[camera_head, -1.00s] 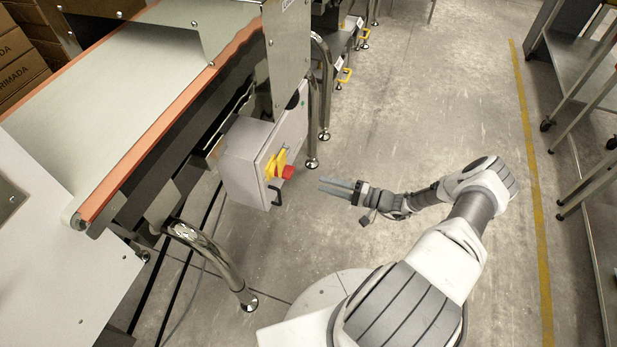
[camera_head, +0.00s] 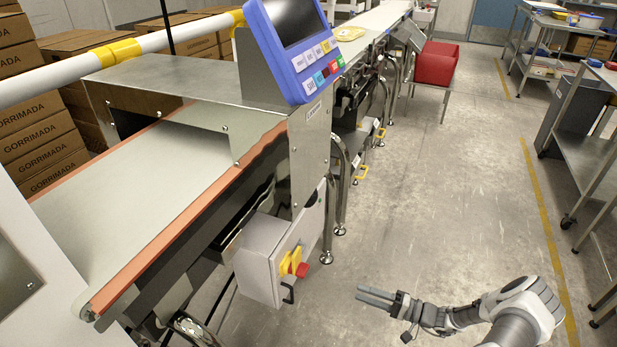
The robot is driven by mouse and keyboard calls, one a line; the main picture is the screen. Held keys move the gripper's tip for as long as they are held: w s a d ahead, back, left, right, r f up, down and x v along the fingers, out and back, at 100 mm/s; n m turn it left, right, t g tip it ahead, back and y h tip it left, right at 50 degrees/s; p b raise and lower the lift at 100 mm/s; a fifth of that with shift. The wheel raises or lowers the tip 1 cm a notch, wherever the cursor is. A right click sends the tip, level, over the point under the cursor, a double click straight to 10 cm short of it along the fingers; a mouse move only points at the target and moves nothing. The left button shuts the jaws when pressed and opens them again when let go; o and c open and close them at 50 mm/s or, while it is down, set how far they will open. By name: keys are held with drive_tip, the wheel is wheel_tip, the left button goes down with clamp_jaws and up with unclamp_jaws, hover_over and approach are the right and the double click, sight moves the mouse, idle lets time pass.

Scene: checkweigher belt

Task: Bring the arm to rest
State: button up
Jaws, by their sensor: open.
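My gripper (camera_head: 376,298) is at the lower right of the head view, held out over the bare floor. Its two grey fingers point left and stand a little apart, with nothing between them. My arm is bent and reaches in from the bottom right. The fingers are to the right of the grey control box (camera_head: 262,262) with its red emergency stop button (camera_head: 301,269) on a yellow plate, and a gap shows between them in the picture.
The checkweigher belt (camera_head: 150,190) with orange edges runs along the left. A blue-framed screen (camera_head: 297,40) stands above it. A red bin (camera_head: 436,62) is farther back. Metal tables (camera_head: 590,150) line the right. The floor aisle (camera_head: 450,190) between is clear.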

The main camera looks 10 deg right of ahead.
drive_tip(key=shift+r, duration=0.1)
drive_tip(key=a+r+n+g+h, duration=0.2)
drive_tip(key=r+g+h, duration=0.15)
drive_tip(key=r, duration=0.65)
drive_tip(key=a+r+n+g+h+p, duration=0.1)
drive_tip(key=a+r+n+g+h, duration=0.2)
drive_tip(key=r, duration=0.7)
drive_tip(key=a+r+n+g+h, duration=0.2)
drive_tip(key=r+g, duration=0.3)
drive_tip(key=r, duration=0.6)
drive_tip(key=s+a+r+t+h, duration=0.2)
drive_tip(key=s+a+r, duration=0.25)
drive_tip(key=r, duration=0.35)
drive_tip(key=s+a+r+t+h, duration=0.25)
drive_tip(key=s+r, duration=0.25)
drive_tip(key=r, duration=0.4)
drive_tip(key=s+a+t+h+b, duration=0.1)
drive_tip(key=s+a+t, duration=0.1)
drive_tip(key=s, duration=0.7)
wheel_tip(320, 180, up, 20)
drive_tip(key=p, duration=2)
drive_tip(key=shift+w+f, duration=0.15)
drive_tip(key=shift+a+n, duration=0.25)
drive_tip(key=shift+n, duration=0.05)
